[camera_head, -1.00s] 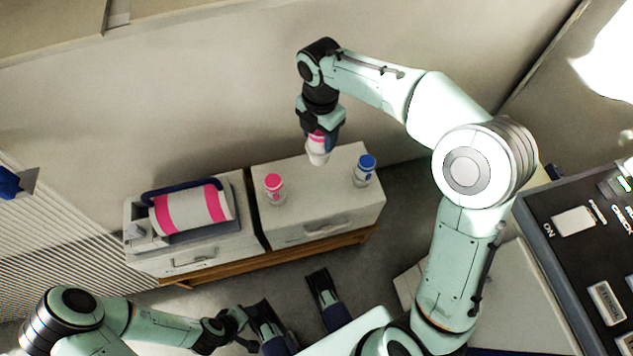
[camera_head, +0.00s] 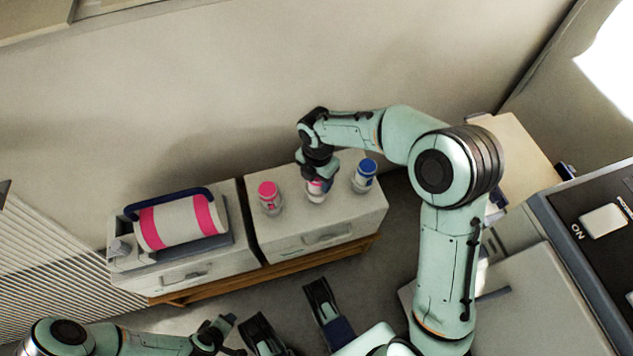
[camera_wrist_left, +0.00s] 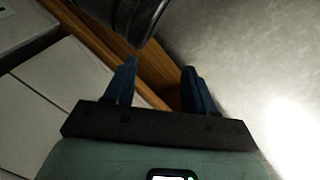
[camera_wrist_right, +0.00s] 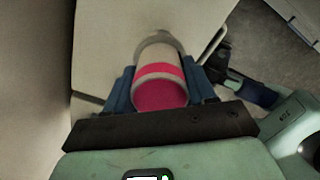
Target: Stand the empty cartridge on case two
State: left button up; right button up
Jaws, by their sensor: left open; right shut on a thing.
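My right gripper (camera_head: 318,178) is shut on a white cartridge with pink bands (camera_wrist_right: 160,80). The cartridge (camera_head: 316,194) is about upright, low over the top of the right-hand white case (camera_head: 337,212). I cannot tell whether its base touches the case, and I see no number on either case. The gripper hides part of the cartridge in the head view. On the same case, a pink-capped bottle (camera_head: 269,198) stands to the left and a blue-capped bottle (camera_head: 364,176) to the right. My left gripper (camera_wrist_left: 157,82) is open and empty, away from the cartridge.
The left-hand white case (camera_head: 190,268) carries a grey tray with a large white roll with pink bands (camera_head: 182,222). A narrow gap separates the cases. Both stand on a wooden base (camera_head: 275,271). A dark control panel (camera_head: 585,225) is at the right.

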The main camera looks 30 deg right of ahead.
pick_arm(q)
jog(key=shift+s+a+f+g, duration=0.1)
jog(key=shift+s+f+g, duration=0.2)
jog(key=shift+s+f, duration=0.5)
pick_arm(e)
jog(key=shift+f, duration=1.2)
jog(key=shift+f, duration=0.15)
jog(key=o, duration=1.1)
pick_arm(q)
jog(key=shift+s, duration=0.15)
pick_arm(e)
jog(key=shift+o, duration=0.2)
jog(key=shift+r, duration=0.55)
notch_tip(320, 180, up, 5)
jog(key=shift+w+r+p, duration=0.1)
jog(key=shift+p, duration=0.65)
pick_arm(q)
jog(key=shift+h, duration=0.3)
jog(key=r, duration=0.1)
jog(key=d+r+p, duration=0.1)
jog(key=r, duration=0.1)
jog(key=d+r, duration=0.1)
jog(key=shift+s+d+r+p, duration=0.1)
jog(key=shift+s+r+p, duration=0.2)
jog(key=shift+r, duration=0.1)
pick_arm(e)
notch_tip(320, 180, up, 6)
jog(key=shift+r, duration=0.1)
